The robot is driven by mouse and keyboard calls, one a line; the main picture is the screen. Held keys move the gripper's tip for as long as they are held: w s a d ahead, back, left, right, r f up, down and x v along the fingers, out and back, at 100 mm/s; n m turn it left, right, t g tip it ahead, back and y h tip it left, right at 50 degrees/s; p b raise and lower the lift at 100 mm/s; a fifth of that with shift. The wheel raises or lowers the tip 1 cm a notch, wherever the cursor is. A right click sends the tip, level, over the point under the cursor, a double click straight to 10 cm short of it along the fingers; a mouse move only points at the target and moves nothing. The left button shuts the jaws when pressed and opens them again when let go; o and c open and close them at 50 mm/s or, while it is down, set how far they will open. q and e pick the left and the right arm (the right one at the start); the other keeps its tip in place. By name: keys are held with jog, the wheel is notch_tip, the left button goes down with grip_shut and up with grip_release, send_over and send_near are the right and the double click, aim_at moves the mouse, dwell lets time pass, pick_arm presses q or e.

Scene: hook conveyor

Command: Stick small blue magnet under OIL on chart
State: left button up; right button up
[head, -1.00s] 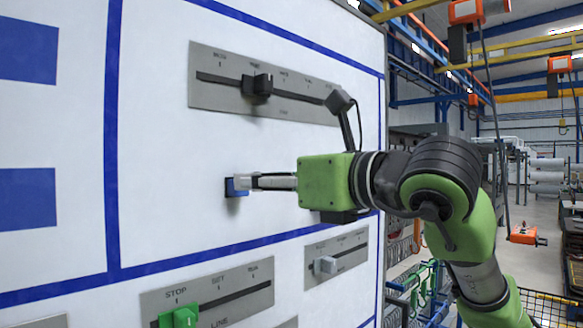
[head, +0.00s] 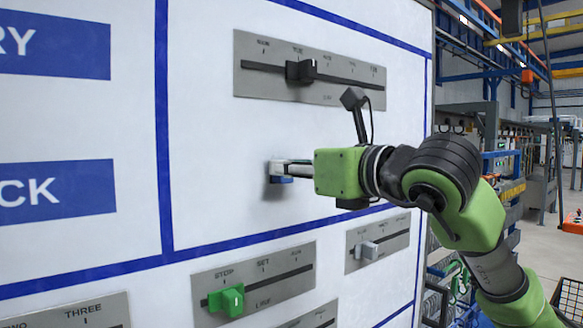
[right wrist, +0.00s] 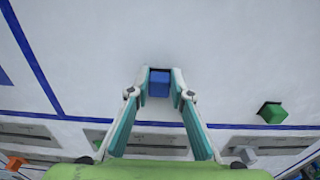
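The small blue magnet (head: 281,180) is against the white board in the head view, partly hidden by the fingertips of my right gripper (head: 290,167). In the right wrist view the blue magnet (right wrist: 159,88) sits between the two fingertips of my right gripper (right wrist: 160,82), which close on both its sides. I cannot tell for sure whether the magnet touches the board. The chart shows blue labels, one ending in "RY" (head: 55,48) and one ending in "CK" (head: 57,190). No label reading OIL is visible. My left gripper is not in view.
A grey slider panel with a black knob (head: 302,71) is above my right gripper. Below are a panel with a green knob (head: 226,299) and a smaller panel with a grey knob (head: 367,250). Bare white board surrounds the magnet.

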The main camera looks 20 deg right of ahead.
jog(key=shift+c, duration=1.3)
jog(key=shift+s, duration=0.15)
jog(key=b+v, duration=0.2)
jog(key=v, duration=0.4)
jog(key=shift+s+d+b, duration=0.15)
jog(key=shift+s+b, duration=0.2)
jog(key=shift+b, duration=0.05)
jog(key=shift+f, duration=0.15)
